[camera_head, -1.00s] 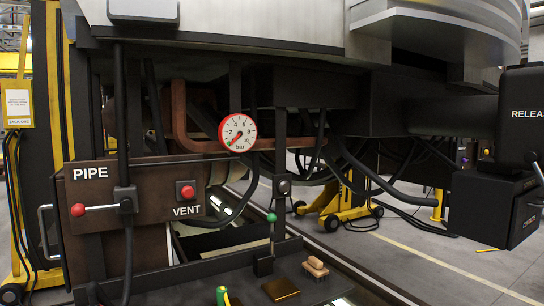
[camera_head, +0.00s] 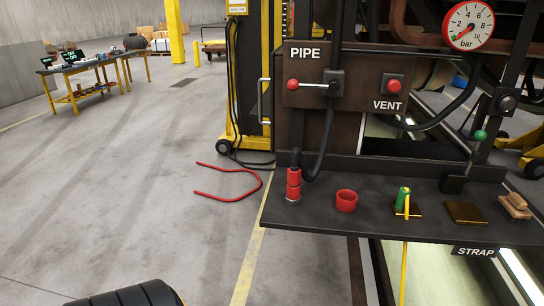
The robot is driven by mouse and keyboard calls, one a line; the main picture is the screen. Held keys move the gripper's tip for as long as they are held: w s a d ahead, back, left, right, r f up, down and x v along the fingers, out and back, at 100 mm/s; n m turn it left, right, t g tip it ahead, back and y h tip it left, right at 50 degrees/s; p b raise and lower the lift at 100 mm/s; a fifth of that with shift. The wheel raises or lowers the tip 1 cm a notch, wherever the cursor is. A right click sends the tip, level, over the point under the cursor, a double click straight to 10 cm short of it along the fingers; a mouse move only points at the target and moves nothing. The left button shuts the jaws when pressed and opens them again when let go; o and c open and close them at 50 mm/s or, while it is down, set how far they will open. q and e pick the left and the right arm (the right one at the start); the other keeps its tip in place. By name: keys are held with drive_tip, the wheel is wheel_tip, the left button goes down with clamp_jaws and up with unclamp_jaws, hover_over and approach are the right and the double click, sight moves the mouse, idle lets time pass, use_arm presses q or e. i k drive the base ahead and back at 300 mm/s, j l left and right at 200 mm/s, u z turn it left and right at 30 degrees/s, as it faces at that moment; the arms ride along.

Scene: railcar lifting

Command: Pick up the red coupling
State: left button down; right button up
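A red coupling (camera_head: 293,185) stands upright on the left end of the dark shelf (camera_head: 320,226), below the PIPE panel. It has a black upper end and a grey metal foot. A black hose (camera_head: 325,140) hangs from the panel and curves down close to its top; I cannot tell for sure that they join. A short red ring (camera_head: 346,200) sits on the shelf to its right.
On the shelf are a green and yellow item (camera_head: 403,199), a brass-coloured plate (camera_head: 466,213) and a wooden brush (camera_head: 515,206). A red hose (camera_head: 240,196) lies on the floor to the left. The left floor is mostly clear.

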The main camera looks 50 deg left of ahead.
sight(294, 172)
drive_tip(key=u, duration=1.5)
